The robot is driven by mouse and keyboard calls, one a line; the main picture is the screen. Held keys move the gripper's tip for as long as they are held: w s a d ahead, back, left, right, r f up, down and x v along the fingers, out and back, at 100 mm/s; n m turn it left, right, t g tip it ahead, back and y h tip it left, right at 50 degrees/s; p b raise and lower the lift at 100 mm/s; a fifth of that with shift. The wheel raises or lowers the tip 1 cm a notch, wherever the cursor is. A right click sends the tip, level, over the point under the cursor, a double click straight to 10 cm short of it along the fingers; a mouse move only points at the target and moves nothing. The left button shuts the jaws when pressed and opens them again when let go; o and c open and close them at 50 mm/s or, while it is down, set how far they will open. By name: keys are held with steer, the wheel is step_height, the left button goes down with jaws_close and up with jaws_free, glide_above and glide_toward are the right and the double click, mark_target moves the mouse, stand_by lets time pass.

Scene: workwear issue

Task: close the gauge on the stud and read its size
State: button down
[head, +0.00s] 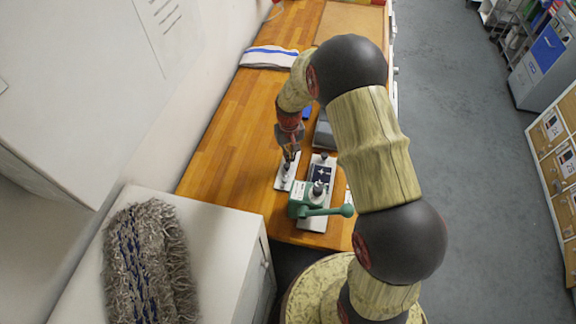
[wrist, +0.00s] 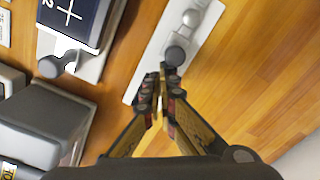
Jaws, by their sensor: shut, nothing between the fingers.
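A pale narrow plate (wrist: 150,75) with grey rounded knobs (wrist: 177,55) lies on the wooden bench; it also shows in the head view (head: 280,184). My gripper (wrist: 163,80) is shut and empty, with its fingertips at the plate's near knob in the wrist view. I cannot tell whether they touch it. In the head view my gripper (head: 289,157) points down over this plate. To its right stands a pale plate with a dark blue marked panel (head: 321,175) and a green clamp-like body with a lever (head: 313,210). Which part is the stud, and any size reading, I cannot make out.
A grey box (wrist: 45,125) lies left of my gripper in the wrist view. A striped folded towel (head: 268,57) lies further back on the bench (head: 222,150). A shaggy grey textile (head: 150,265) lies on a white cabinet. Bare wood is free left of the narrow plate.

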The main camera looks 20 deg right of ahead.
steer(key=shift+s+a, duration=0.25)
steer(key=shift+s, duration=0.15)
stand_by(0.6)
steer(key=shift+w+d, duration=0.35)
steer(key=shift+w, duration=0.2)
steer(key=shift+r, duration=0.1)
step_height(320, 180, up, 8)
steer(key=p, duration=0.4)
stand_by(0.6)
stand_by(0.4)
